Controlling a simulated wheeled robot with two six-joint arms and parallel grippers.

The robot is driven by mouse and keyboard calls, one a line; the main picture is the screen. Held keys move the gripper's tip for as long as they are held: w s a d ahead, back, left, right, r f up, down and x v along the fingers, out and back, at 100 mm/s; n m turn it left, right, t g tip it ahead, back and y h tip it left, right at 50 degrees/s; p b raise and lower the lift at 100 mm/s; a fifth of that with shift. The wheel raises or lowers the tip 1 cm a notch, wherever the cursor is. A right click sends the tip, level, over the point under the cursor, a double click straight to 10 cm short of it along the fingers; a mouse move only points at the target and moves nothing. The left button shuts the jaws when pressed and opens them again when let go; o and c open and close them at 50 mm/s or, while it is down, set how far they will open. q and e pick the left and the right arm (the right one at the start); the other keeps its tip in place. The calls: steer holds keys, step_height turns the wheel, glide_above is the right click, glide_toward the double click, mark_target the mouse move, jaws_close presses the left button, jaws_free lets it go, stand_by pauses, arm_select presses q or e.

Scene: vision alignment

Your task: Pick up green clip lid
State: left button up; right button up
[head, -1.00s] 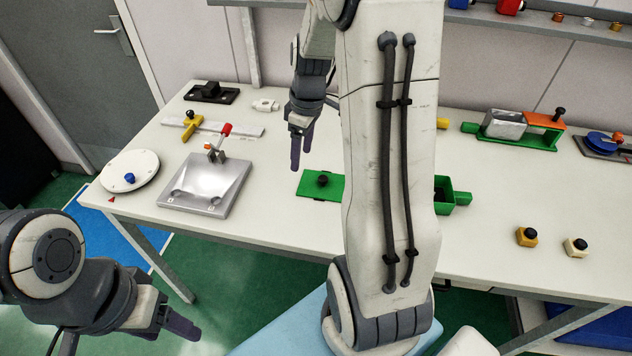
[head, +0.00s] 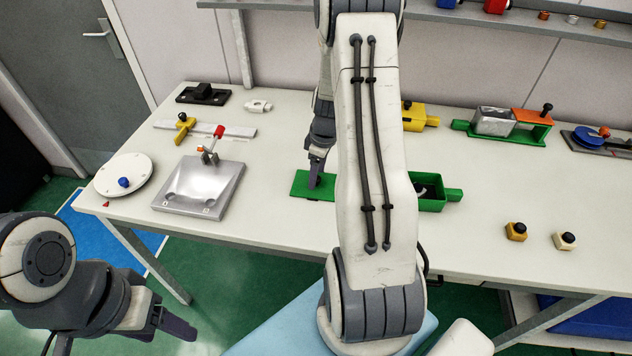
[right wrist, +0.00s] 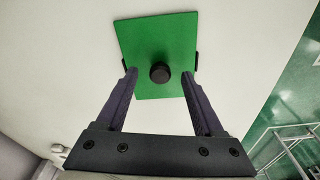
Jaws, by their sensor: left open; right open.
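The green clip lid (head: 308,188) lies flat on the white table, left of my right forearm in the head view. In the right wrist view the lid (right wrist: 155,40) is a green plate with a round black knob (right wrist: 160,72) and dark clips at its sides. My right gripper (right wrist: 160,78) is open, with its fingertips over the lid on either side of the knob; I cannot tell whether they touch. In the head view the right gripper (head: 314,180) hides the knob. My left gripper (head: 178,322) is open and empty, off the table's front edge.
A green box (head: 432,203) stands right of my right forearm, partly hidden. A metal plate fixture (head: 200,186) and a white disc (head: 124,176) stand to the left. A yellow box (head: 415,118) is behind.

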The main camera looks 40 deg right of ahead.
mark_target(322, 184)
steer(key=shift+f, duration=0.5)
jaws_close()
steer(key=shift+w+r, duration=0.1)
steer(key=shift+r, duration=0.45)
steer(key=r, duration=0.1)
steer(key=r+b, duration=0.1)
steer(key=s+d+r, duration=0.1)
steer(key=shift+r+b, duration=0.3)
steer(key=shift+r, duration=0.05)
steer(key=s+d+r+b, duration=0.1)
steer(key=s+d+r, duration=0.5)
steer(key=s+d, duration=0.1)
steer(key=shift+d+r+b, duration=0.15)
steer(key=shift+d+b, duration=0.05)
steer(key=shift+b, duration=0.2)
